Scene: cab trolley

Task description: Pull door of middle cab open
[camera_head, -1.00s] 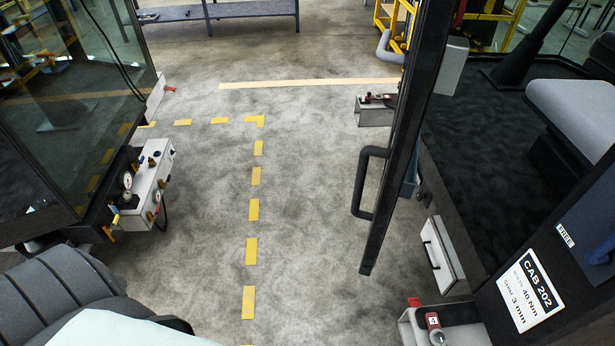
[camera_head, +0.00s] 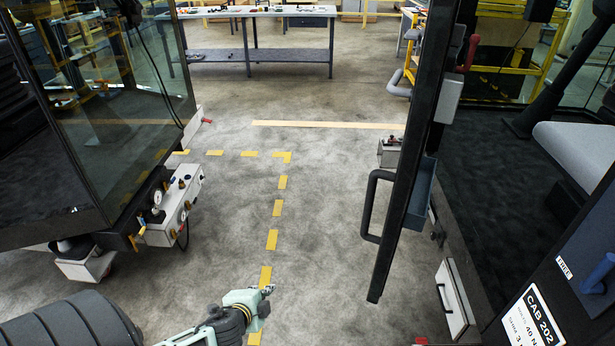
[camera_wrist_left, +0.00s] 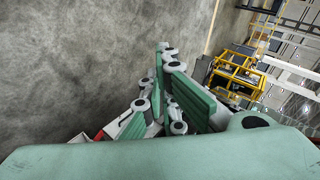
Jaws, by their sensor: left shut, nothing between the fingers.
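The cab marked CAB 202 (camera_head: 532,318) stands at the right, with its dark floor and grey seat visible. Its dark door (camera_head: 402,190) shows nearly edge-on and stands swung out from the cab opening. A black loop handle (camera_head: 367,205) sticks out from the door's left side. My left gripper (camera_head: 270,289) is low in the middle of the head view, shut and empty, left of the door's lower end and apart from the handle. Its green fingers (camera_wrist_left: 168,100) show together in the left wrist view. My right gripper is not in view.
Another glazed cab (camera_head: 95,110) stands at the left, with a gauge box (camera_head: 173,205) at its corner. Open concrete floor with a yellow dashed line (camera_head: 278,207) lies between the cabs. A workbench (camera_head: 250,50) and yellow racks (camera_head: 515,45) stand behind.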

